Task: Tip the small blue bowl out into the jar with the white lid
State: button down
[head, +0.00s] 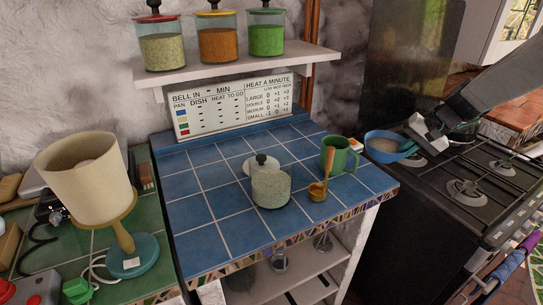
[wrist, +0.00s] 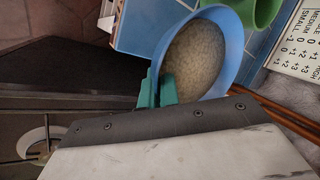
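The small blue bowl (head: 372,137) is at the right, by the stove, with pale grainy contents; it looks roughly level. It also shows large in the wrist view (wrist: 228,20). My gripper (head: 411,147) is at the bowl's right side; its teal fingers (wrist: 165,90) are closed on the rim. The glass jar (head: 271,189) stands on the blue-tiled counter, left of the bowl, with pale green grains inside. The white lid (head: 251,166) with a black knob shows at the jar's back left; I cannot tell whether it rests on the jar or lies behind it.
The stove (head: 450,200) is at the right. A shelf (head: 235,64) with several lidded jars hangs above. A lamp (head: 88,180) stands left. The counter's front left is clear.

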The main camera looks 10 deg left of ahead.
jog(key=shift+n, duration=0.5)
jog(key=w+a+r, duration=0.1)
jog(key=a+r, duration=0.1)
jog(key=w+a+r, duration=0.1)
jog(key=a+r, duration=0.1)
jog(key=w+a+r, duration=0.1)
jog(key=a+r, duration=0.1)
jog(key=r, duration=0.1)
jog(key=shift+a, duration=0.25)
jog(key=s+a+r+n+g, duration=0.1)
jog(key=s+a+n+g, duration=0.3)
jog(key=s+a+n, duration=0.3)
jog(key=s+a, duration=0.5)
jog(key=a, duration=0.5)
jog(key=shift+s+r+n, duration=0.2)
jog(key=shift+r+n, duration=0.05)
jog(key=shift+n, duration=0.15)
